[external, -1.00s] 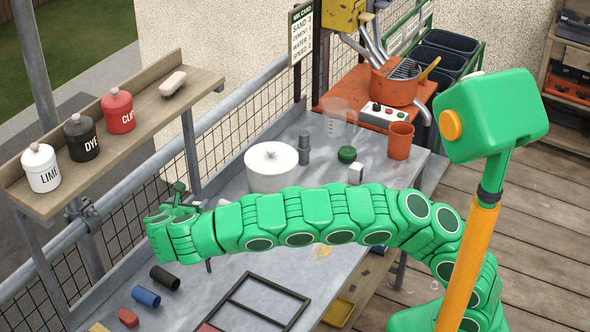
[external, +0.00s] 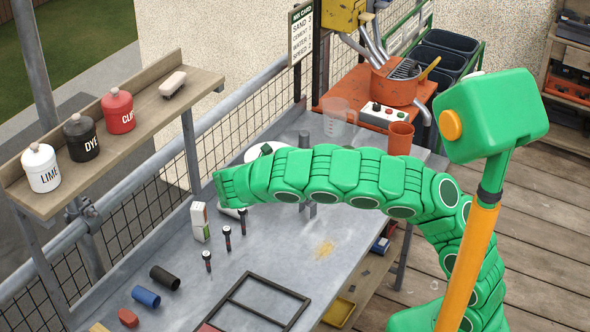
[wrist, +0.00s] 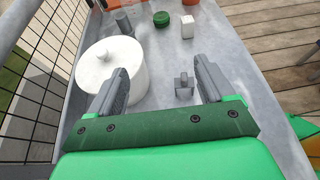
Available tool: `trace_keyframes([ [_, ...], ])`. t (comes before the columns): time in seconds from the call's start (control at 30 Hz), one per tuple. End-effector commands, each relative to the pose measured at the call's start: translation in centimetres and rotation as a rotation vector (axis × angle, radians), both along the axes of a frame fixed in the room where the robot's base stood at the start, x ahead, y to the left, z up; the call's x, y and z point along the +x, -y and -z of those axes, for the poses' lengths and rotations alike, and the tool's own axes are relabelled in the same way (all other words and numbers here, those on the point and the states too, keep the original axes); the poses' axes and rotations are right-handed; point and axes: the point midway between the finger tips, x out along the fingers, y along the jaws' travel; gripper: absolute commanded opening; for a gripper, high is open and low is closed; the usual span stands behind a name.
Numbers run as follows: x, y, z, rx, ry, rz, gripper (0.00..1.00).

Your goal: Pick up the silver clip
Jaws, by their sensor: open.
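A small grey metal piece (wrist: 184,86), which looks like the silver clip, stands on the grey table in the wrist view. It is between my gripper's fingers as seen there, nearer the right finger, and appears apart from both. My gripper (wrist: 160,86) is open with nothing held. In the external view a grey upright piece (external: 307,209) shows just below my arm; I cannot tell if it is the same clip. My fingertips are hidden in that view.
A white lidded pot (wrist: 112,73) stands close by the left finger. A grey cylinder (wrist: 123,21), a green jar (wrist: 161,19) and a white block (wrist: 187,27) are farther back. Small white boxes (external: 200,222) and dark upright pieces (external: 227,238) stand at the table's left.

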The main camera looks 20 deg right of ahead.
Motion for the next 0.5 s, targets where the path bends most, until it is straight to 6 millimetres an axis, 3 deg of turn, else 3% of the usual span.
trace_keyframes([
  [0.1,0.1,2.5,0.0,-0.001,0.001,0.040,0.82],
  [0.33,0.2,6.2,-0.3,0.008,0.006,0.102,0.82],
  [0.5,0.1,5.9,2.1,0.005,0.003,0.096,0.82],
])
